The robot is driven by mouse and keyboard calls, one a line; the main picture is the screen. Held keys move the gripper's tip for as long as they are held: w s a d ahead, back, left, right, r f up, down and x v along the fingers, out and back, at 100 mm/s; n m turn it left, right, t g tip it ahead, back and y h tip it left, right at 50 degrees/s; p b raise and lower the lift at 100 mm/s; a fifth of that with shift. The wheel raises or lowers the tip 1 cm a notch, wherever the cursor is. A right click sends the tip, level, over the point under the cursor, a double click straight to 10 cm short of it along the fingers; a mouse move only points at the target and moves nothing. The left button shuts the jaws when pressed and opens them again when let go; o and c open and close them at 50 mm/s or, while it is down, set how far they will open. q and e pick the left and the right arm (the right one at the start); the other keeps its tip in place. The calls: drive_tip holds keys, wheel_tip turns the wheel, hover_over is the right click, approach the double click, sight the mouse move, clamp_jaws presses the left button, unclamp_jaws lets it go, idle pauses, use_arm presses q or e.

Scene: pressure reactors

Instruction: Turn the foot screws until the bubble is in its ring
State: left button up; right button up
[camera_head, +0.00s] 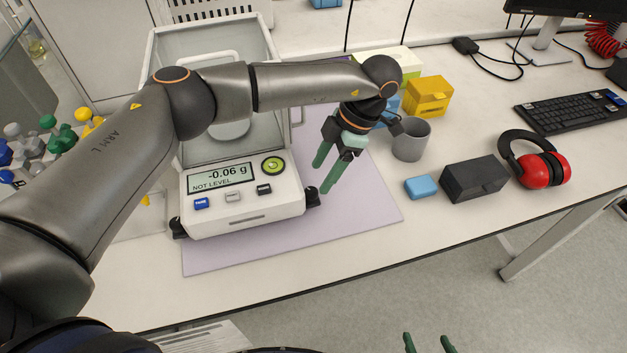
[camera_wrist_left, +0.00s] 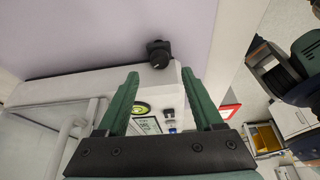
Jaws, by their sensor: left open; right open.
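The white balance (camera_head: 245,212) stands on a lilac mat and its display (camera_head: 221,177) reads "-0.06 g" and "NOT LEVEL". The round green bubble level (camera_head: 273,166) is right of the display; it also shows in the left wrist view (camera_wrist_left: 141,107). The bubble's exact place is too small to tell. Black foot screws stick out at the front left (camera_head: 179,228) and front right (camera_head: 313,197). My left gripper (camera_head: 321,178) is open just above the right screw, which shows just beyond its fingertips (camera_wrist_left: 160,73) in the left wrist view (camera_wrist_left: 158,52). My right gripper (camera_head: 428,341) is open and empty at the bottom edge.
Right of the balance are a grey mug (camera_head: 411,139), a blue block (camera_head: 421,187), a dark box (camera_head: 474,179), red ear defenders (camera_head: 543,168) and a yellow box (camera_head: 428,97). Several coloured-capped items stand at the left. The lilac mat (camera_head: 365,205) is bare right of the balance.

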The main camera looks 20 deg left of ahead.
sight(311, 191)
use_arm(q)
drive_tip(key=x, duration=0.5)
drive_tip(key=shift+p, duration=0.4)
clamp_jaws()
